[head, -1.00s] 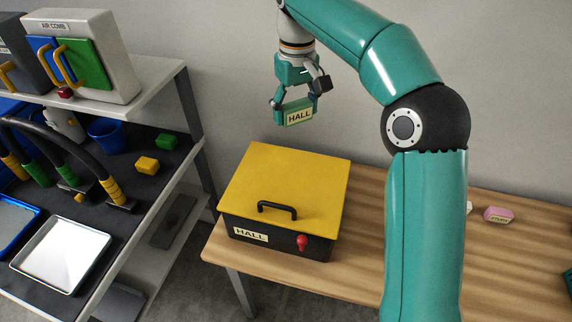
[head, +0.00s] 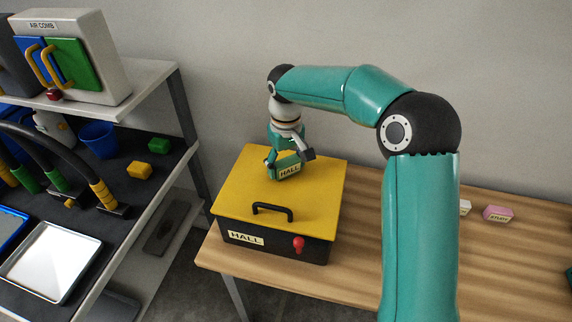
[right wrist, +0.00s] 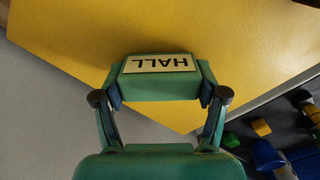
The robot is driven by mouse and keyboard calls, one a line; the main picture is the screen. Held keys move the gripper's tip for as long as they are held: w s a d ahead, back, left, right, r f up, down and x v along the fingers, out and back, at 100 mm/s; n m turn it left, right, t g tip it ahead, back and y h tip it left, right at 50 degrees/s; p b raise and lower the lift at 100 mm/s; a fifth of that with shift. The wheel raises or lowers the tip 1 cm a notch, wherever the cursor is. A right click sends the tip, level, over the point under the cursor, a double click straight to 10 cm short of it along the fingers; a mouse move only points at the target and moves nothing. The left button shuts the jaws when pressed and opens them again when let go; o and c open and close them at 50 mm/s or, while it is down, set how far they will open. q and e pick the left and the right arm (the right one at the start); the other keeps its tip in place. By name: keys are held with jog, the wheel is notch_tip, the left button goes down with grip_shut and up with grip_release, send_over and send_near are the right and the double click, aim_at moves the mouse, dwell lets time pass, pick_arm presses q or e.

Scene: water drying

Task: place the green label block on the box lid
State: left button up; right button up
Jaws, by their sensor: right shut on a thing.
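The green label block (head: 289,170) carries a cream label reading HALL. My right gripper (head: 286,164) is shut on it, just above the back part of the yellow box lid (head: 240,190). I cannot tell whether the block touches the lid. In the right wrist view the block (right wrist: 160,86) sits between the two fingers (right wrist: 160,92), with the yellow lid (right wrist: 80,30) behind it. The lid is closed on a dark box (head: 270,246) with a HALL label, and has a black handle (head: 272,208) at its front. My left gripper is not in view.
The box stands at the left end of a wooden table (head: 350,275). A pink block (head: 497,213) and a white block (head: 465,207) lie to the right. A shelf (head: 150,90) with bins and tools stands left. Lid space around the handle is clear.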

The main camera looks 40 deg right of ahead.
aim_at(285, 160)
jog(key=shift+f, duration=0.15)
jog(key=o, duration=0.9)
jog(key=shift+o, duration=0.2)
notch_tip(285, 160, up, 12)
jog(key=p, duration=0.1)
jog(key=shift+a, duration=0.1)
dwell(0.4)
